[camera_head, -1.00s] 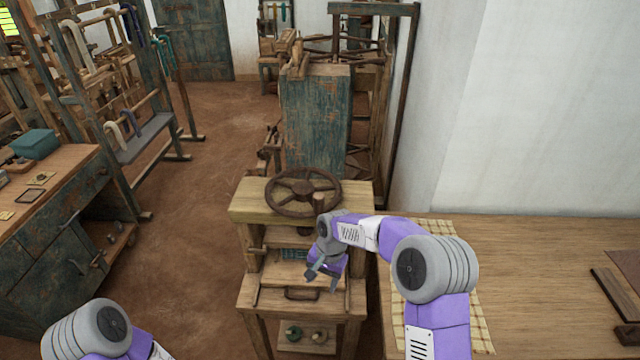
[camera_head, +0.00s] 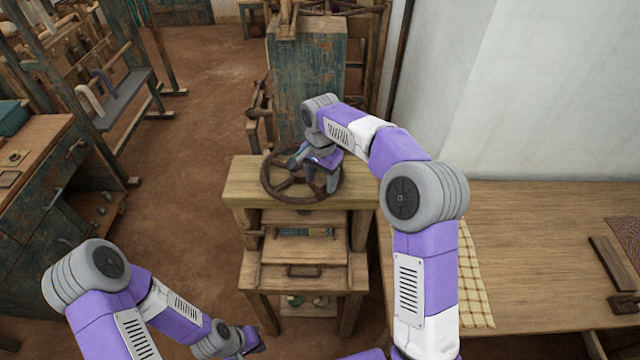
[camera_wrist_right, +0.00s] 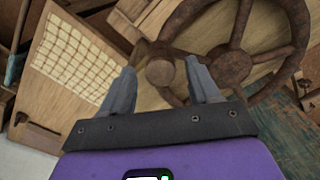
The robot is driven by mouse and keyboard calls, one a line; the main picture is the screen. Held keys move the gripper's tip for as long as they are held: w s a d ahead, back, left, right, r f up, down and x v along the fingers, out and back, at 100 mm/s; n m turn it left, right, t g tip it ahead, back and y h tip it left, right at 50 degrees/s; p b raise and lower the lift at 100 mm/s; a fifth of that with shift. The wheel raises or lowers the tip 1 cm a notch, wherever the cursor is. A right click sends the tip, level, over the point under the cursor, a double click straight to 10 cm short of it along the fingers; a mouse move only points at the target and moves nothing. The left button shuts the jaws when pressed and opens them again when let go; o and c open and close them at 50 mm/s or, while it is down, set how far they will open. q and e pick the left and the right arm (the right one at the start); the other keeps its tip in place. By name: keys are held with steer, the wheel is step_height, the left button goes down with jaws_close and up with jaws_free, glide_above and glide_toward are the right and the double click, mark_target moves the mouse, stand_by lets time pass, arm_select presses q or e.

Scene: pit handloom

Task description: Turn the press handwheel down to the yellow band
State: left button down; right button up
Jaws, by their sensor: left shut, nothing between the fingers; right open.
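The press handwheel (camera_head: 268,184) is a rusty brown spoked wheel lying flat on top of the wooden press (camera_head: 241,188). My right gripper (camera_head: 313,174) is over the wheel, with its fingers spread. In the right wrist view the open right gripper (camera_wrist_right: 160,76) has a round knob (camera_wrist_right: 160,72) of the handwheel (camera_wrist_right: 286,72) between its fingertips in the picture; contact cannot be told. My left gripper (camera_head: 252,341) is shut and empty, low in front of the press, away from the wheel. I cannot make out a yellow band.
A wooden table (camera_head: 540,250) with a checked cloth (camera_head: 473,290) stands right of the press. A workbench (camera_head: 40,150) is at the left. A tall worn blue-green cabinet (camera_head: 300,90) stands behind the press. Brown floor is open between the workbench and press.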

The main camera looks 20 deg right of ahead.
step_height(320, 180, down, 4)
steer(key=shift+f, duration=0.1)
jaws_close()
stand_by(0.5)
